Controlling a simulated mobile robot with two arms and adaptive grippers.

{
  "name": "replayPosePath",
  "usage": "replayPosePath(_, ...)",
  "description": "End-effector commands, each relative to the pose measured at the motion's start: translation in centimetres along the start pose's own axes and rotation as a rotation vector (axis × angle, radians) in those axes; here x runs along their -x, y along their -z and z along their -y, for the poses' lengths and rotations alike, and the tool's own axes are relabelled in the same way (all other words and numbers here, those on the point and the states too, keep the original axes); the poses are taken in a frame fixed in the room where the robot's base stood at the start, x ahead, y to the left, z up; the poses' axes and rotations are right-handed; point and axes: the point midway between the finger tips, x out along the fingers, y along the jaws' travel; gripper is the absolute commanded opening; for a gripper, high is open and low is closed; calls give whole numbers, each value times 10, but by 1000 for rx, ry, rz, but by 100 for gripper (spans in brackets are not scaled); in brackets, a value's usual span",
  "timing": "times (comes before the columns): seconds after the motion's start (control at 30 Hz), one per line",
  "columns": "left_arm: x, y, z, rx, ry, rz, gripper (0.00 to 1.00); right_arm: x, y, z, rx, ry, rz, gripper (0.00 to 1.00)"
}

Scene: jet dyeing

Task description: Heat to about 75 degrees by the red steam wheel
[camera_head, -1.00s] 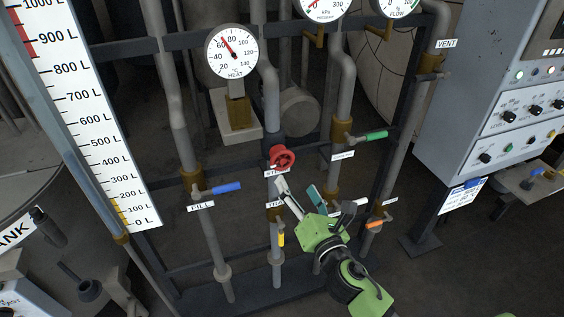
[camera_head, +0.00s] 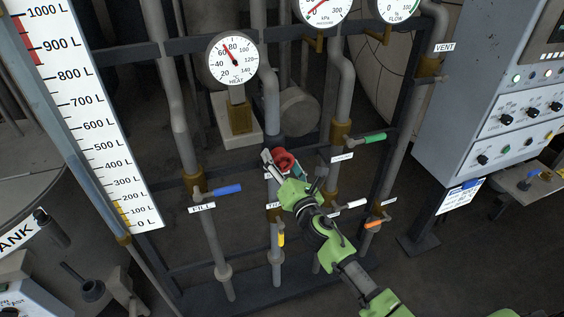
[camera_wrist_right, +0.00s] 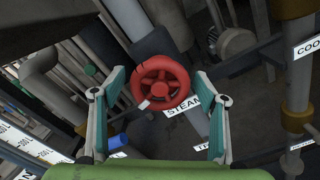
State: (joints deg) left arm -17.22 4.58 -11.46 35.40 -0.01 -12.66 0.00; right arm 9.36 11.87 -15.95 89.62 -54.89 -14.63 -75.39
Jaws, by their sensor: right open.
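The red steam wheel (camera_head: 284,161) sits on a grey vertical pipe in the middle of the rack. In the right wrist view the wheel (camera_wrist_right: 160,82) lies between and beyond the two spread fingers, with a label reading STEAM partly behind it. My right gripper (camera_head: 283,166) is open around the near side of the wheel; contact cannot be told. The heat gauge (camera_head: 233,58) is above left; its red needle points up and a little left, between 60 and 80, around 70. My left gripper is not in view.
A blue fill lever (camera_head: 226,190) is left of the wheel, a green lever (camera_head: 375,137) right. A yellow handle (camera_head: 281,239) and an orange handle (camera_head: 374,224) sit lower. A control cabinet (camera_head: 470,110) stands at the right, a level scale (camera_head: 90,110) at the left.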

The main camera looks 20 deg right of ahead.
Motion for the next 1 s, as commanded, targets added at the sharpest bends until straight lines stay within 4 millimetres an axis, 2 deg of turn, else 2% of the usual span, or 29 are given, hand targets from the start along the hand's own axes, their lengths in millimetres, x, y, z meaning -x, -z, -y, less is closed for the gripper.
replayPosePath(0.07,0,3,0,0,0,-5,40,0,0,0,0,0,0,67)
replayPosePath(0.1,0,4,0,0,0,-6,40,0,0,0,0,0,0,62)
replayPosePath(0.23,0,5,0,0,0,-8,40,0,0,0,0,0,0,28)
replayPosePath(0.67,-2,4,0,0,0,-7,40,0,1,0,-54,0,0,28)
replayPosePath(1.0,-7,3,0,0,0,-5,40,1,1,1,-300,0,0,28)
